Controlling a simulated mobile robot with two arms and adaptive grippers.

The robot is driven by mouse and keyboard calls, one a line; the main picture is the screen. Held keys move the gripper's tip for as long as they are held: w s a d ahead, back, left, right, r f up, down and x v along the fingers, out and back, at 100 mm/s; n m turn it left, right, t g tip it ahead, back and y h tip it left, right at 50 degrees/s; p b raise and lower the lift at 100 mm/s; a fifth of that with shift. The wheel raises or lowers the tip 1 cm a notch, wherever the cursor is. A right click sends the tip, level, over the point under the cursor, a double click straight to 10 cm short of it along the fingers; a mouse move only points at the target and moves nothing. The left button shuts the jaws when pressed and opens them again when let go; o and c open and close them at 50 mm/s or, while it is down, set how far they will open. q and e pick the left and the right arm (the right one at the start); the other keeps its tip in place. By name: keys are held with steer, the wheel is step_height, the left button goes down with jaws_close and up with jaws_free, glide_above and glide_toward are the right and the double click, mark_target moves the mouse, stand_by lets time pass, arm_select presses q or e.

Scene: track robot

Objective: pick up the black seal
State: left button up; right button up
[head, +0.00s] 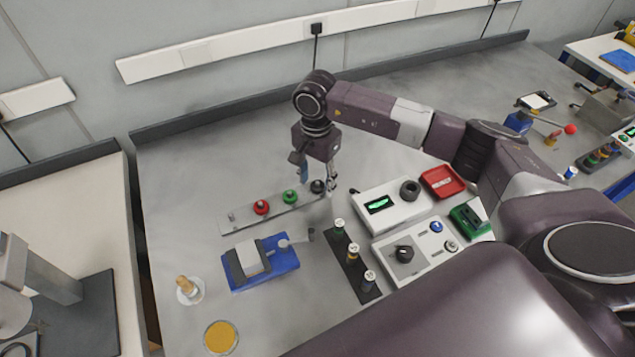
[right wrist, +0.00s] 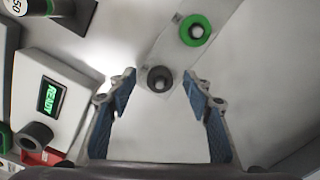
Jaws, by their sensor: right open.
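The black seal (head: 318,187) sits at the right end of a light grey strip (head: 240,214), beside a green seal (head: 290,197) and a red seal (head: 261,207). My right gripper (head: 316,176) points down close over the black seal and is open and empty. In the right wrist view the black seal (right wrist: 159,79) shows between the two blue-padded fingertips (right wrist: 160,86), towards their far ends. I cannot tell whether the fingers have come down around it. The green seal (right wrist: 194,30) shows beyond it. My left gripper is not in view.
A white device with a green display (head: 380,204) stands close to the right of the gripper, with a red tray (head: 443,182) beyond it. A dark rack of several small cylinders (head: 353,262) and a blue fixture (head: 262,264) stand nearer. Bench behind the strip is clear.

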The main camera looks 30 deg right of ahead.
steer(key=shift+f, duration=0.3)
steer(key=c, duration=0.9)
steer(key=shift+r, duration=0.1)
